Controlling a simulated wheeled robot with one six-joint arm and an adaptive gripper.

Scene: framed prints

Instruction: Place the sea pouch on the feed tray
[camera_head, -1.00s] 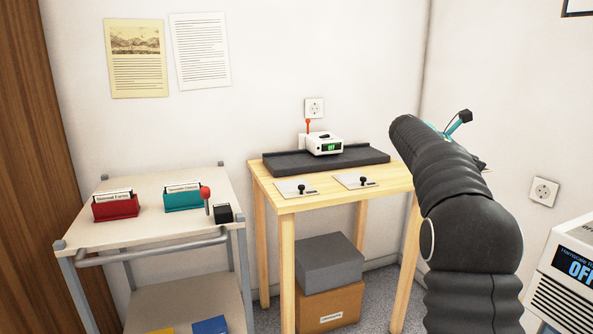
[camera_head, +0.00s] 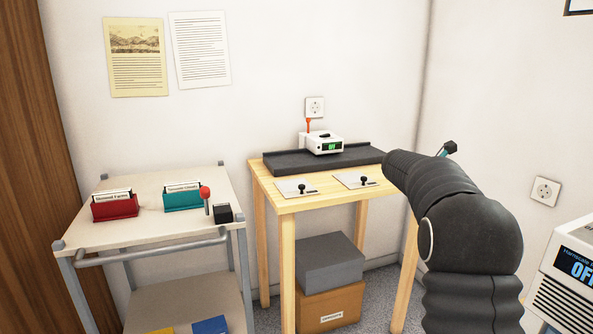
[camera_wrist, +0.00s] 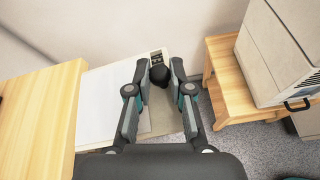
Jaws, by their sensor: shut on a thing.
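My gripper (camera_wrist: 158,76) is shut on a dark round knob (camera_wrist: 160,75) in the wrist view. A pale flat panel (camera_wrist: 100,110) lies around and below the knob, with a small dark picture-like patch at its far edge. It looks like a pouch, but I cannot read which. In the head view my arm hides the held thing; only a fingertip (camera_head: 449,148) shows. Two white pouches with black knobs lie on the wooden table: a left one (camera_head: 311,190) and a right one (camera_head: 349,178). Behind them is a long dark tray (camera_head: 360,156), probably the feed tray.
A white device (camera_head: 324,142) with a green display and orange lever stands at the tray. A cart (camera_head: 150,226) at left carries red and teal card holders and a red-knobbed lever. A device reading OFF (camera_head: 572,272) stands at right. Boxes sit under the table.

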